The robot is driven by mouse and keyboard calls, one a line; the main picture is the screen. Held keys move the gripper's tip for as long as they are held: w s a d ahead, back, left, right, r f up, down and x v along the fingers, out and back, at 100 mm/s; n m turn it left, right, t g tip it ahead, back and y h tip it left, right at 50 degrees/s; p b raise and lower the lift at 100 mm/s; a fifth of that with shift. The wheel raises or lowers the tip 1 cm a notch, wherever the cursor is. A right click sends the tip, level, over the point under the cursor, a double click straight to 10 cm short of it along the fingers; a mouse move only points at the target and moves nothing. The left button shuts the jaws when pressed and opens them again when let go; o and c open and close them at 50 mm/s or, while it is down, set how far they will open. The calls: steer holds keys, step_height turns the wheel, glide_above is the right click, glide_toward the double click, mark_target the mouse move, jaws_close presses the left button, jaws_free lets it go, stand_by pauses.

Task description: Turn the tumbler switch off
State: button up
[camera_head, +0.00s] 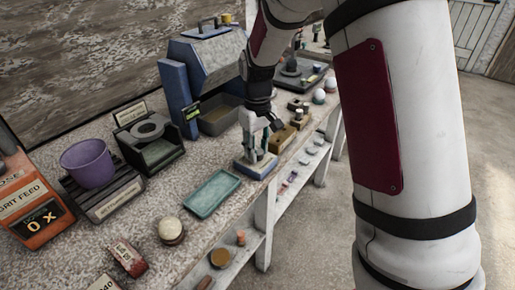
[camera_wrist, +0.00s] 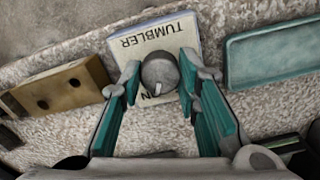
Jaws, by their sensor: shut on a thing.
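The tumbler switch is a pale plate with a blue edge (camera_head: 256,167) on the bench. In the wrist view its plate (camera_wrist: 150,38) reads "TUMBLER" upside down. A round grey knob (camera_wrist: 160,70) stands on it, with a small white mark on its lower side, near a partly hidden label ending in "N". My gripper (camera_wrist: 161,78) has its two teal-padded fingers on either side of the knob, shut on it. In the head view my gripper (camera_head: 259,142) reaches down over the switch, and the knob is hidden by the fingers.
A teal tray (camera_head: 212,193) lies close beside the switch. A wooden block with holes (camera_wrist: 62,88) stands on its other side. A blue machine (camera_head: 205,80) stands behind. A purple bucket (camera_head: 88,164) and an orange grit feed box (camera_head: 32,205) are further left.

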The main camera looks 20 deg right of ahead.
steer(key=n+p, duration=0.1)
steer(key=n, duration=0.5)
steer(key=shift+r, duration=0.1)
steer(key=n+p, duration=0.2)
steer(key=n, duration=0.4)
steer(key=shift+p, duration=0.3)
stand_by(0.3)
steer(key=o, duration=1.2)
steer(key=shift+c, duration=0.2)
step_height(320, 180, up, 12)
